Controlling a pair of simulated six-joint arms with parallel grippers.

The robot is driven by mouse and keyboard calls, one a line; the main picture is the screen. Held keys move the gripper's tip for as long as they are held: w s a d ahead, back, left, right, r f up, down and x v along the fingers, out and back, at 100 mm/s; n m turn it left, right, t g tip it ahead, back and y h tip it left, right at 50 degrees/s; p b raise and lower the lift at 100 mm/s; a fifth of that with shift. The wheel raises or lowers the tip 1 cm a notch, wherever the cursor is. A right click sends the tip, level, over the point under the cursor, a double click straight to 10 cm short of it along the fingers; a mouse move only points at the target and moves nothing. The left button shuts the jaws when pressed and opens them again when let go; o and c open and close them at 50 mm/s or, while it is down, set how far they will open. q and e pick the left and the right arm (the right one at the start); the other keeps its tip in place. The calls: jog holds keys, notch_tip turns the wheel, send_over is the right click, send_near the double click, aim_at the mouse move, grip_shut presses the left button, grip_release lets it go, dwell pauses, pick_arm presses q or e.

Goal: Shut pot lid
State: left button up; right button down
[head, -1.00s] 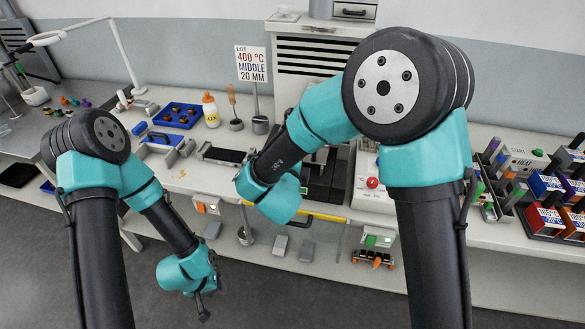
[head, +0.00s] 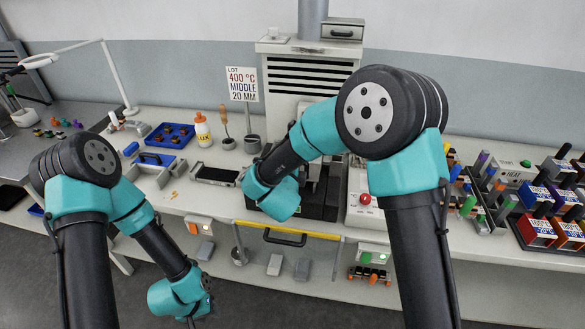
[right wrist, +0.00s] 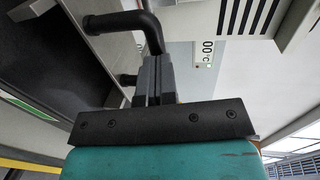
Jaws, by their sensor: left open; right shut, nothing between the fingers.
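A dark machine (head: 318,205) stands on the bench behind my right forearm, which hides much of it. I cannot tell which part is the pot lid, or whether it is open. In the right wrist view a black bent bar handle (right wrist: 120,22) comes in at the upper left. My right gripper (right wrist: 152,65) is shut and empty, its fingertips right beside the bar's bent end; I cannot tell whether they touch. In the head view the right fingers are hidden. My left gripper (head: 192,320) is open, low in front of the bench and partly cut off by the bottom edge.
A white box with a red button (head: 365,200) stands right of the machine. A black tray (head: 215,176) and a blue bin (head: 168,135) lie to the left. A yellow rail (head: 318,234) with a black handle runs along the bench front. Coloured blocks crowd the right.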

jog(key=x, duration=0.3)
jog(key=r+x, duration=0.1)
jog(key=x, duration=0.5)
jog(key=shift+w+d+r, duration=0.15)
jog(key=shift+r, duration=0.25)
jog(key=shift+w+d+r, duration=0.1)
jog(key=shift+w+r, duration=0.05)
jog(key=shift+w, duration=0.05)
jog(key=shift+s+a, duration=0.2)
jog(key=shift+s, duration=0.3)
jog(key=v, duration=1.3)
jog(key=shift+s, duration=0.25)
jog(key=shift+a, duration=0.1)
